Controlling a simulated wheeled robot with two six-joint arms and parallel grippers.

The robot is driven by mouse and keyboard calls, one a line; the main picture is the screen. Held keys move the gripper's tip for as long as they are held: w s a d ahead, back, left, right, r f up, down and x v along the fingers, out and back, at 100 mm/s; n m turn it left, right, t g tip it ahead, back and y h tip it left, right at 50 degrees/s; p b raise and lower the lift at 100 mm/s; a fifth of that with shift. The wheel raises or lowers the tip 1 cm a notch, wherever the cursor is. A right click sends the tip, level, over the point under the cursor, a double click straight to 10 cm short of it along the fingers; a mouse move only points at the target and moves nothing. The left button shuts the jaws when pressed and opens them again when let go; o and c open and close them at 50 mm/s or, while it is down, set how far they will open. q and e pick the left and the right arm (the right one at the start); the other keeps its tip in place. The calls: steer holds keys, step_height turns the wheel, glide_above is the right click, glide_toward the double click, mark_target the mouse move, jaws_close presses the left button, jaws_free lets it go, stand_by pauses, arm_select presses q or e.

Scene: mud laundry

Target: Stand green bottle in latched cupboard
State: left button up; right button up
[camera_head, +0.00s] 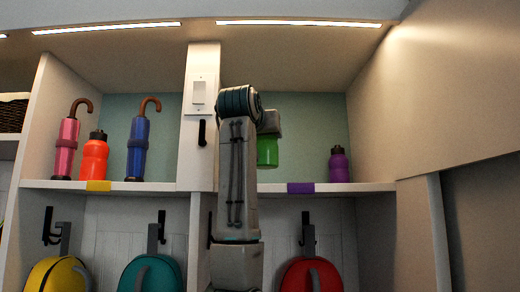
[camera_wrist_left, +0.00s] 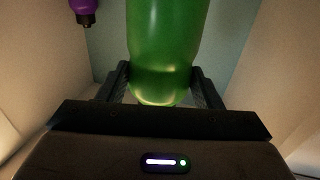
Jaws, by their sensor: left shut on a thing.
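My left gripper (camera_head: 269,124) is shut on the green bottle (camera_head: 267,152). The bottle hangs below the gripper inside the right upper compartment, and its lower end appears above the shelf board (camera_head: 345,188). My arm hides part of the bottle's left side. The left wrist view shows the green bottle (camera_wrist_left: 165,45) between the two dark fingers (camera_wrist_left: 163,85). The cupboard's large door panel (camera_head: 440,90) stands open at the right. My right gripper is not in view.
A purple bottle (camera_head: 339,165) stands on the shelf to the right of the green one. A divider post (camera_head: 201,115) with a switch is at the left. The left compartment holds a pink umbrella (camera_head: 67,145), an orange bottle (camera_head: 95,158) and a blue umbrella (camera_head: 138,145). Bags hang below.

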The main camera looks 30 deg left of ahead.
arm_select(q)
steer(key=w+a, duration=0.1)
steer(key=w+a+p, duration=0.1)
steer(key=w+a, duration=0.1)
steer(key=shift+w+a+f, duration=0.2)
steer(key=shift+w+a, duration=0.05)
steer(key=shift+w, duration=0.05)
steer(key=f, duration=0.1)
steer(key=f+p, duration=0.1)
steer(key=a+f, duration=0.1)
steer(key=shift+w+f+p, duration=0.15)
steer(key=shift+w+p, duration=0.2)
steer(key=shift+w, duration=0.05)
steer(key=shift+w+f, duration=0.1)
steer(key=shift+f, duration=0.25)
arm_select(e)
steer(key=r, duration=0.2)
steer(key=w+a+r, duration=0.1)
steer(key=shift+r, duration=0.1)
arm_select(q)
steer(key=shift+r, duration=0.1)
